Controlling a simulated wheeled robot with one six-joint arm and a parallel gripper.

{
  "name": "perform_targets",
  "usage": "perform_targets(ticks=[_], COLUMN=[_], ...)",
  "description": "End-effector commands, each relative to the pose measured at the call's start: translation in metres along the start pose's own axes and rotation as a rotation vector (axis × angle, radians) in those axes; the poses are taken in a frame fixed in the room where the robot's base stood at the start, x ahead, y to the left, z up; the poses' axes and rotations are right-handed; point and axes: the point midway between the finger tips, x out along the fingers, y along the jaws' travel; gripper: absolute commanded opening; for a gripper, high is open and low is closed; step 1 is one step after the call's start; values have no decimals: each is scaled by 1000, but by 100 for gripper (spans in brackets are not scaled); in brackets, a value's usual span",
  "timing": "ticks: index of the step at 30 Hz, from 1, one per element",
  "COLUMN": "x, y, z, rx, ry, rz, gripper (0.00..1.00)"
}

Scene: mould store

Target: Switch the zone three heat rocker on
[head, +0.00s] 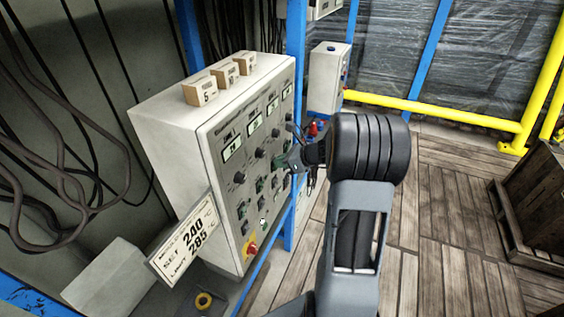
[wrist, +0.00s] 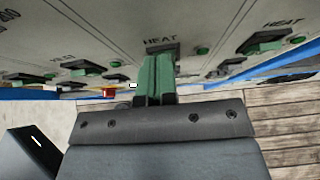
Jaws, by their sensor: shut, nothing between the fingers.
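The grey control panel (head: 162,150) has columns of displays, knobs and rockers. My gripper (head: 281,163) is at its front face, over the third column from the left, and hides part of that column. In the wrist view, the green fingers of my gripper (wrist: 158,62) are shut and empty, with their tips at a dark rocker (wrist: 161,47) under a HEAT label. They overlap its lower part; whether they press it I cannot tell. A green lamp (wrist: 202,50) sits right of this rocker. Its zone number is not readable, and its tilt is unclear.
Another HEAT rocker (wrist: 264,40) is to the right and one (wrist: 84,68) to the left. A red and yellow stop button (head: 250,248) is low on the panel. Number blocks (head: 226,75) stand on top. A sign (head: 185,243) juts out at the left.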

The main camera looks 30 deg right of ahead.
Motion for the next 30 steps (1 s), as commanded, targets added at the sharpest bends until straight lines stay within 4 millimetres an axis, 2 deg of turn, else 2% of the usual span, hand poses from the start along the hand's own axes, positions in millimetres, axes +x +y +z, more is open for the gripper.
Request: perform_targets(ticks=[5,19,25,30], x=[-4,-9,-29,-63], y=[0,-1,-2,-3], z=[7,3,-8,0], rx=[-1,-1,-6,-11], ry=[0,1,1,-1], rz=[0,1,11,7], gripper=[0,0,0,0])
